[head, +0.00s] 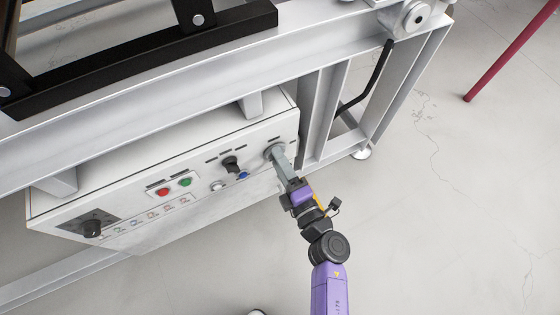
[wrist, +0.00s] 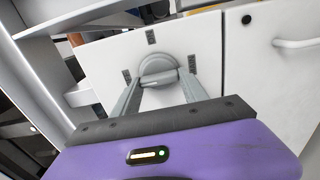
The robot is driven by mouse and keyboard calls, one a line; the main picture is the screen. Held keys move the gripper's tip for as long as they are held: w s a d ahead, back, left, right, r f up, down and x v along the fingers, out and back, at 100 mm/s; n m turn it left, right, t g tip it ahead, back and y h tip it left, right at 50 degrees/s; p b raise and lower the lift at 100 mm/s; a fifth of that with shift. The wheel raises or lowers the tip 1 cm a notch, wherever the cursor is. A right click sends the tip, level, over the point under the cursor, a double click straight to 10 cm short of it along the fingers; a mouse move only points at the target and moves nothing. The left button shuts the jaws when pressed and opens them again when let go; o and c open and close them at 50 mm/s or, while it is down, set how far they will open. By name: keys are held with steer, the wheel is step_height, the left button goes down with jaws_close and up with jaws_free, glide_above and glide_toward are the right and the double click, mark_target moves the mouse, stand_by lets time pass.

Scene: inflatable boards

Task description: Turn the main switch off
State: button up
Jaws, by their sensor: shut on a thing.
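A white control panel (head: 130,205) hangs under the grey frame. At its right end is a round grey rotary switch (head: 271,150), and my gripper (head: 279,160) is on it. In the wrist view the same grey switch (wrist: 158,66) sits on a white face with small dark labels above and on both sides. There my gripper (wrist: 161,80) has one finger on each side of the switch's raised grip and is shut on it. The fingers partly cover the switch in the head view.
Left along the panel are a black knob (head: 231,163), a blue button (head: 243,175), a green button (head: 185,182), a red button (head: 163,192) and another black knob (head: 91,229). Frame legs (head: 327,110) stand just right of the panel.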

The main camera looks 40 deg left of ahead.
steer(key=shift+s, duration=0.15)
steer(key=o, duration=1.4)
steer(key=p+v, duration=0.2)
steer(key=v, duration=0.5)
steer(key=shift+s+d, duration=0.1)
steer(key=shift+d, duration=0.3)
